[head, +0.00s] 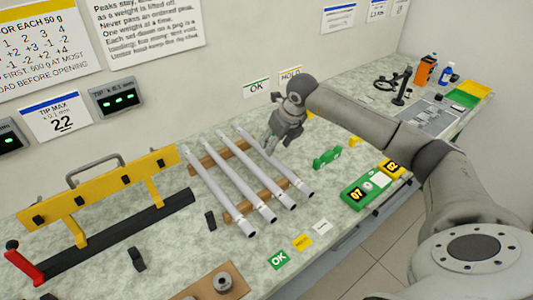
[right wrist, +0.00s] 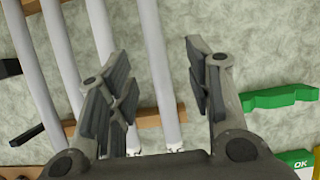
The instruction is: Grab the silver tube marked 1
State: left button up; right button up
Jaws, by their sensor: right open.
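Several silver tubes lie side by side, slanting across two wooden bars; their number marks are too small to read, so I cannot tell which is 1. The rightmost tube (head: 275,163) is nearest my right gripper (head: 277,138), which is above its far part. In the right wrist view the right gripper (right wrist: 160,85) is open and empty. The rightmost tube (right wrist: 152,60) passes below the gap between its fingers, and the neighbouring tube (right wrist: 103,30) is partly hidden behind the left finger. My left gripper is not in view.
The wooden bar (head: 235,215) supports the near tube ends. A yellow rack with a red handle (head: 125,182) stands left. A green clip-like part (head: 327,158) lies right of the tubes, also in the wrist view (right wrist: 280,97). Green and yellow label cards lie in front.

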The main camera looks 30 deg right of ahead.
jog(key=shift+w+f, duration=0.25)
jog(key=shift+f, duration=0.45)
jog(key=x, duration=0.1)
jog(key=p+x, duration=0.1)
jog(key=x, duration=0.2)
jog(key=shift+w+a+f, duration=0.15)
jog(key=shift+a+f, duration=0.05)
jog(key=shift+a, duration=0.2)
jog(key=shift+w+f+p, duration=0.2)
jog(key=shift+f+p, duration=0.1)
jog(key=shift+f, duration=0.05)
grip_shut()
jog(key=shift+r, duration=0.1)
